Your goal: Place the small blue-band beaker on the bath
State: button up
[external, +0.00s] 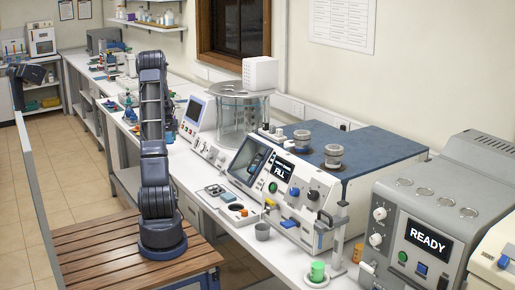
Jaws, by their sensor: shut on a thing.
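I cannot pick out a small blue-band beaker in the external view. My arm stands upright on the wooden platform, and its far end is hidden behind its own links, so my gripper and anything in it are out of sight. A clear cylindrical glass bath (231,118) with a white box on top stands on the bench, right of my arm. A grey unit with round top openings and a READY display (429,239) is at the far right. I cannot tell which of these two the task calls the bath.
In front are a grey cup (262,231), a green cup (317,271) on a white dish and an orange jar (357,252). Small items crowd the bench behind my arm.

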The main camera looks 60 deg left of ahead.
jog(key=shift+f, duration=3.9)
jog(key=shift+f, duration=0.15)
jog(key=o, duration=1.1)
jog(key=shift+c, duration=0.2)
jog(key=v, duration=1.2)
